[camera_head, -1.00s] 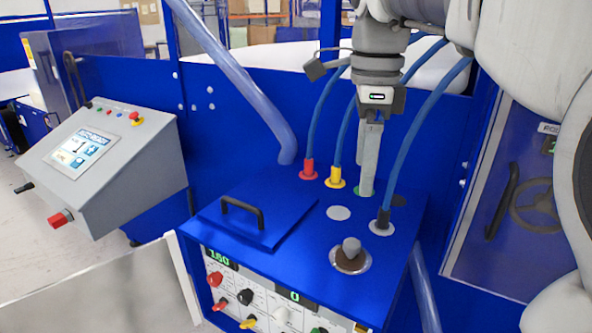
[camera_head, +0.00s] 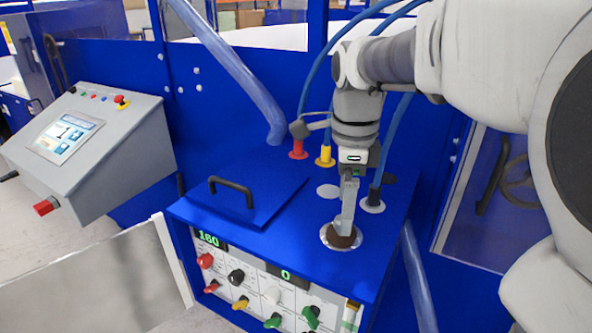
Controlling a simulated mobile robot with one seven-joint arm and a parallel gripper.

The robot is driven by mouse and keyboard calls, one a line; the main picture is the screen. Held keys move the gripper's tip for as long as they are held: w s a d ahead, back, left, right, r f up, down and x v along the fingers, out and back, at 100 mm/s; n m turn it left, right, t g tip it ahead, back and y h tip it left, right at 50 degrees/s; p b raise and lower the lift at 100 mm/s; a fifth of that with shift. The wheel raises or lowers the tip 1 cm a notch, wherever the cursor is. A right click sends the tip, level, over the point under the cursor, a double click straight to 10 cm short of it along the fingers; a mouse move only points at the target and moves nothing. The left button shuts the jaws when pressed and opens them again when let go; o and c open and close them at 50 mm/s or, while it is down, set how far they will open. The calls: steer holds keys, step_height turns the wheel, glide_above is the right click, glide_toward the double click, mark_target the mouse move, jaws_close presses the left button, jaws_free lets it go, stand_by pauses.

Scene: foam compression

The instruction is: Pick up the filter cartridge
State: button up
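The filter cartridge (camera_head: 346,241) appears to be the round brown piece in a pale ring at the front right of the blue cabinet top (camera_head: 290,240). Its grey knob is hidden behind my gripper's fingers. My gripper (camera_head: 343,228) points down with its fingertips at the knob's place, right over the brown piece. The fingers overlap in this view, so I cannot see whether they are closed on the knob.
Hoses in red (camera_head: 298,150), yellow (camera_head: 326,157) and dark (camera_head: 373,200) fittings rise behind my gripper. A hatch with a black handle (camera_head: 232,189) lies to the left. Several knobs line the cabinet front. A grey control console (camera_head: 90,150) stands at far left.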

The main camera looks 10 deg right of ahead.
mark_target(340, 244)
step_height(340, 244, down, 4)
steer(key=shift+a+f, duration=0.1)
steer(key=shift+f, duration=0.15)
steer(key=shift+c, duration=0.3)
jaws_close()
